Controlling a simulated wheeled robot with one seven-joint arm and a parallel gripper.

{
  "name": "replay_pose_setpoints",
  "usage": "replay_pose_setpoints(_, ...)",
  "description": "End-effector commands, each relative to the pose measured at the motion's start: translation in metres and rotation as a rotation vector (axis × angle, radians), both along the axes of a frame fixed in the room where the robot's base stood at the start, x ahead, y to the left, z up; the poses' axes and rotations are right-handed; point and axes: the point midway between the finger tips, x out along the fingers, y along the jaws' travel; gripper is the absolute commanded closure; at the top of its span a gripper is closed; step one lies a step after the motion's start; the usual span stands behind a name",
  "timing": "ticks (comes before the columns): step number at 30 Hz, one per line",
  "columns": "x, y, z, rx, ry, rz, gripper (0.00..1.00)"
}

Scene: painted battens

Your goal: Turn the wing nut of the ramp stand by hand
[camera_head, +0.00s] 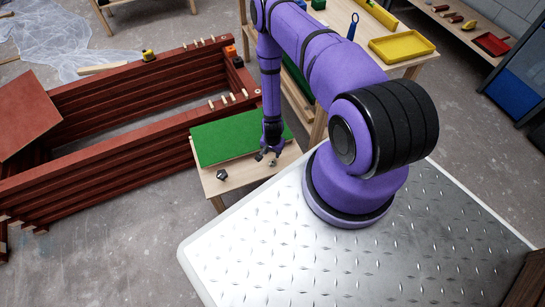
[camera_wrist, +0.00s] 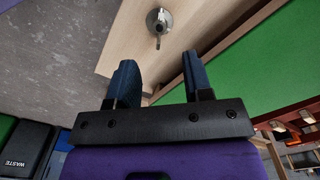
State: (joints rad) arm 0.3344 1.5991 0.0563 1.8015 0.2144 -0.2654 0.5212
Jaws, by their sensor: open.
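The ramp stand is a low pale wooden stand (camera_head: 212,184) with a green sloping top (camera_head: 225,139), beside my metal deck in the head view. In the wrist view, a silver metal fitting with a round base and a narrow upright part (camera_wrist: 158,21), which looks like the wing nut, sits on the pale wood (camera_wrist: 128,42). My gripper (camera_head: 267,157) is low over the stand's near edge in the head view. In the wrist view my gripper (camera_wrist: 157,62) is open and empty. The fitting lies beyond the fingertips, roughly in line with the gap, apparently untouched.
A dark knob (camera_head: 221,175) sits on the stand's wood, left of my gripper. Dark red battens (camera_head: 120,143) are stacked left of the stand. A bench with a yellow tray (camera_head: 402,46) stands behind. Bare concrete floor (camera_head: 110,240) lies at front left.

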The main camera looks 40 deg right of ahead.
Motion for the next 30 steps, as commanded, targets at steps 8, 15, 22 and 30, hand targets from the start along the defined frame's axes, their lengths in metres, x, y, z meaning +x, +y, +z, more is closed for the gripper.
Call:
replay_pose_setpoints(8, 0.000, 0.000, 0.026, 0.000, 0.000, -0.001, 0.54)
replay_pose_setpoints(15, 0.000, 0.000, 0.028, 0.000, 0.001, -0.001, 0.54)
replay_pose_setpoints(22, 0.000, 0.000, 0.028, 0.000, 0.000, -0.001, 0.54)
replay_pose_setpoints(30, 0.009, -0.002, 0.039, -0.001, -0.009, 0.010, 0.54)
